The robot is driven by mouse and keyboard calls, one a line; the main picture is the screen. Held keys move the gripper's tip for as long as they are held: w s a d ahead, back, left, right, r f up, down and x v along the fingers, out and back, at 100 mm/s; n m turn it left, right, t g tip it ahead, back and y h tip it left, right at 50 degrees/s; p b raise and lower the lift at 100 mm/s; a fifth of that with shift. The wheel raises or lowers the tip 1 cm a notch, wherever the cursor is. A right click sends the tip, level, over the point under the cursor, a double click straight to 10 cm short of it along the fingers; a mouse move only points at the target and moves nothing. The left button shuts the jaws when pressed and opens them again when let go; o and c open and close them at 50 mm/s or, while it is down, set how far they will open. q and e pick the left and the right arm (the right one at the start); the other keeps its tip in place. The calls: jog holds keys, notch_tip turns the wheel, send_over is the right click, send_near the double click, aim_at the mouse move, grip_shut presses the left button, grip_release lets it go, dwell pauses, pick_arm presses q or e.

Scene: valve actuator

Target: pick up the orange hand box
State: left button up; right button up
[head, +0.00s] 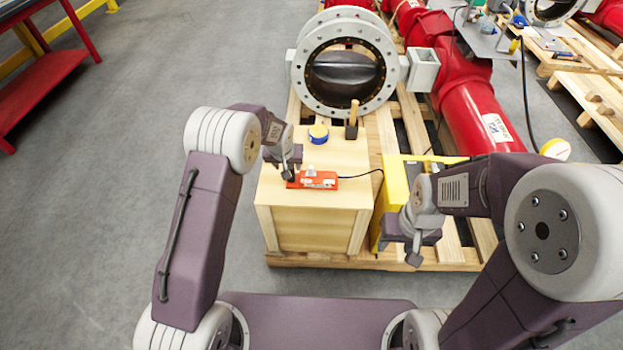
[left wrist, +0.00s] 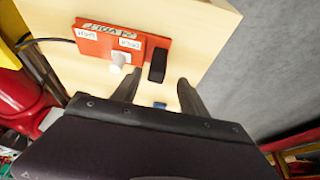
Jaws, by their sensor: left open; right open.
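The orange hand box (head: 322,181) lies flat on top of a wooden crate (head: 300,217), with white labels, a pale knob and a black cable running off to the right. It also shows in the left wrist view (left wrist: 97,40), with a black block (left wrist: 157,66) at one end. My left gripper (head: 289,174) is at the box's left end in the head view. Its fingers (left wrist: 161,80) are apart with nothing held, pointing toward the black block; contact cannot be told. My right gripper (head: 413,255) is open and empty, low in front of the yellow stand.
A yellow and blue round item (head: 318,134) and a wooden-handled tool in a dark holder (head: 352,121) are on the crate behind the box. A yellow stand (head: 394,180) is to the right. A large flanged valve (head: 345,70) stands behind.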

aim_at(290, 168)
pick_arm(q)
jog(key=x, duration=0.4)
jog(key=shift+d+f, duration=0.25)
jog(key=shift+f, duration=0.05)
jog(key=shift+r, duration=0.1)
grip_shut()
dwell(1.0)
